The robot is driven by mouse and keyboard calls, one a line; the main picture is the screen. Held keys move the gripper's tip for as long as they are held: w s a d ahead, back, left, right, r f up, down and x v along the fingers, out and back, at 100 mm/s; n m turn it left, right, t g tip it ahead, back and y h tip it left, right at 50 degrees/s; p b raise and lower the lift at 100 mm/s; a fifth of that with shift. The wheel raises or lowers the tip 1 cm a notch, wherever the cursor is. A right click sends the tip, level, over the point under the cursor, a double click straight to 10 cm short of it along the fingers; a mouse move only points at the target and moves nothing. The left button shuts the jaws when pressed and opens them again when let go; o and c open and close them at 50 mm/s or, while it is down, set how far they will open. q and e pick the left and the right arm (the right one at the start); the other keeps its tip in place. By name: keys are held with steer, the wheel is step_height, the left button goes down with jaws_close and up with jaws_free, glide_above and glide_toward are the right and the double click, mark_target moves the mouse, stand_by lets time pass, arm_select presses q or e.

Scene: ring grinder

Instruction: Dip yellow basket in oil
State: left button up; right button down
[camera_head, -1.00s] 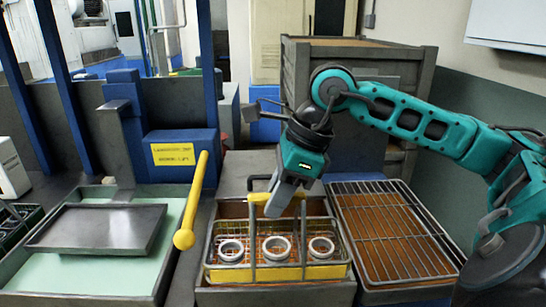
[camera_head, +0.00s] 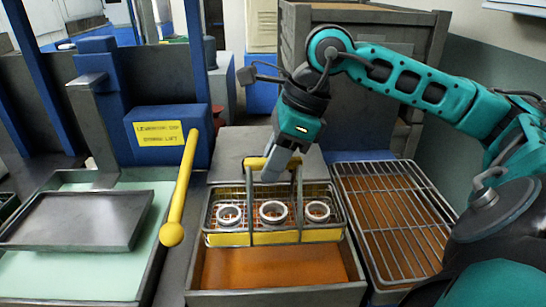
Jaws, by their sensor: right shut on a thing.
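The yellow basket (camera_head: 283,237) is a wire basket with yellow sides, holding three pale metal rings (camera_head: 273,212). My right gripper (camera_head: 273,172) is shut on the basket's yellow handle bar (camera_head: 256,163). The basket hangs over the back part of a grey tank of orange-brown oil (camera_head: 275,269). The oil surface shows clear in front of the basket. The gap between the basket's bottom and the oil is hard to judge. My left gripper is not in view.
Right of the tank stands a tray with a wire rack (camera_head: 392,220). At left is a pale green bath with a grey plate (camera_head: 80,220). A yellow lever (camera_head: 180,190) rises just left of the tank. A grey crate (camera_head: 365,75) stands behind.

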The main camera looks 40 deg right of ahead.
mark_target(273, 210)
step_height(273, 210, down, 4)
steer(key=b, duration=0.2)
steer(key=shift+r+b, duration=0.15)
steer(key=shift+b, duration=0.25)
steer(key=shift+f+b, duration=0.8)
step_height(273, 210, down, 3)
steer(key=b, duration=0.3)
step_height(273, 210, down, 2)
steer(key=shift+f+b, duration=0.2)
steer(key=shift+b, duration=0.9)
step_height(273, 210, down, 2)
steer(key=shift+f+b, duration=0.15)
steer(key=shift+b, duration=1)
arm_select(q)
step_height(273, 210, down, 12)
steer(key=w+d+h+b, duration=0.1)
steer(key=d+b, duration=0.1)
steer(key=b, duration=0.1)
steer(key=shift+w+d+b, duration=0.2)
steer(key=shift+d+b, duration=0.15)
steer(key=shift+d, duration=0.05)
arm_select(e)
steer(key=shift+f, duration=1.95)
